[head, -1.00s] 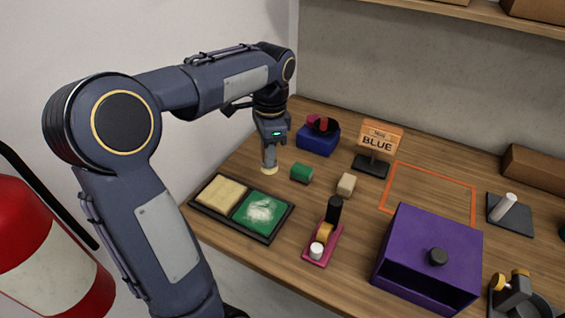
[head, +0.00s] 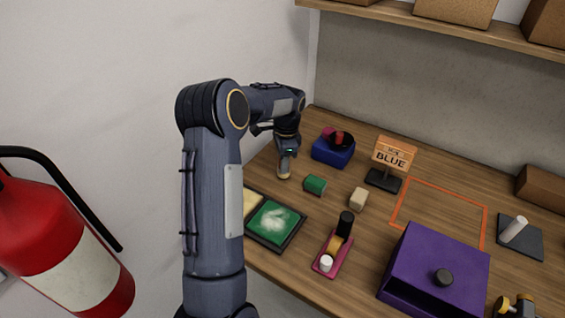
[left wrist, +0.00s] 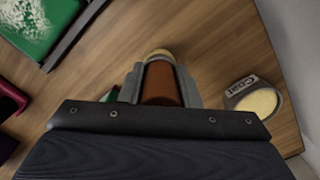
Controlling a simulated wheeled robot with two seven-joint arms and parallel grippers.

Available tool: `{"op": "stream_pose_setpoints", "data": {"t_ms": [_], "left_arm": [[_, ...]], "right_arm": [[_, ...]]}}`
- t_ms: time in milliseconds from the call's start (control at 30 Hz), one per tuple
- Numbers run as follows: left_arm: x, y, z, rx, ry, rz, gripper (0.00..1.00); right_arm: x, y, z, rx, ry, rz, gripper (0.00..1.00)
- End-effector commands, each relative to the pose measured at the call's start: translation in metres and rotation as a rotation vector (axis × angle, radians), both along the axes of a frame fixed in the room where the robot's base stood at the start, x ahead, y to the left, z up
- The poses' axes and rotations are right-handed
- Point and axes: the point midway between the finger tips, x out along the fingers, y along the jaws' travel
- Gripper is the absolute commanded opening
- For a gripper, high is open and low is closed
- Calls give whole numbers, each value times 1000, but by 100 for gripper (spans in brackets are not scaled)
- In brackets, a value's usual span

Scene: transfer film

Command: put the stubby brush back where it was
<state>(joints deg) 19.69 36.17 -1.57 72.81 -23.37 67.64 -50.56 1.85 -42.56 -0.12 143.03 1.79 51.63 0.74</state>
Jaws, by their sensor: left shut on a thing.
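My left gripper (head: 286,163) is shut on the stubby brush, at the far left part of the table. The brush shows a short brown handle (left wrist: 161,84) between the fingers in the left wrist view. Its cream tip (head: 284,176) points down, close to the tabletop; I cannot tell whether it touches. A grey holder with a cream top and a label that seems to read COAT (left wrist: 254,100) stands to the right of the gripper in the left wrist view. In the head view I cannot make that holder out. My right gripper is not in view.
Near the gripper are a green cylinder (head: 315,185), a blue block (head: 333,153) and a two-part tray with a green pad (head: 271,222). The orange outline (head: 440,212) is empty.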

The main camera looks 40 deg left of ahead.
Motion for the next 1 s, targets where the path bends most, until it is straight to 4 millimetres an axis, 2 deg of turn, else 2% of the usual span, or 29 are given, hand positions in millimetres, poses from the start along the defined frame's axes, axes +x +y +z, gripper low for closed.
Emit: {"op": "stream_pose_setpoints", "data": {"t_ms": [100, 433, 467, 600, 867, 1000], "left_arm": [[-1, 0, -13, -1, 2, 2, 0], [-1, 0, -18, -1, 1, 1, 0], [-1, 0, -18, -1, 1, 1, 31], [-1, 0, -17, -1, 1, 1, 49], [-1, 0, -16, -1, 1, 1, 51], [0, 0, -9, 0, -1, 1, 51]], "right_arm": [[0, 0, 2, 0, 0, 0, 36], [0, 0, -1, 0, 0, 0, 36], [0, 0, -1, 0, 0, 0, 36], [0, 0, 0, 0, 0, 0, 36], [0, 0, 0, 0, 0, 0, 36], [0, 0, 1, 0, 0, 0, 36]]}}
